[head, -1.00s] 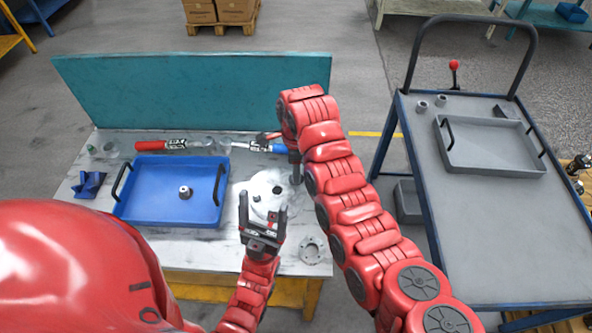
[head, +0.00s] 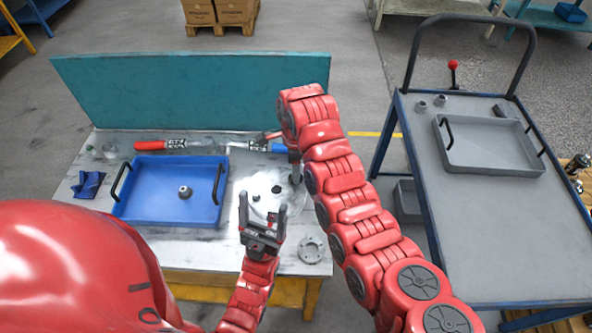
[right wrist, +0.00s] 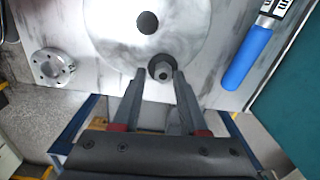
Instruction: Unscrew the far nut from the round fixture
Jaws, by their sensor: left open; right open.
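The round fixture (head: 255,190) is a pale, marbled disc on the bench with a dark central hole. It also shows in the right wrist view (right wrist: 105,35). A dark hex nut (right wrist: 161,70) sits near the disc's edge. My right gripper (right wrist: 160,73) is open, with its fingertips on either side of this nut. Slim gaps seem to remain. In the head view my right arm covers most of that gripper. My left gripper (head: 263,212) is open and empty, pointing away from me over the near edge of the disc.
A blue tray (head: 140,212) with a dark nut (head: 185,191) stands left of the fixture. A grey flange ring (head: 312,249) lies near the right front. A cart (head: 490,240) stands at right.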

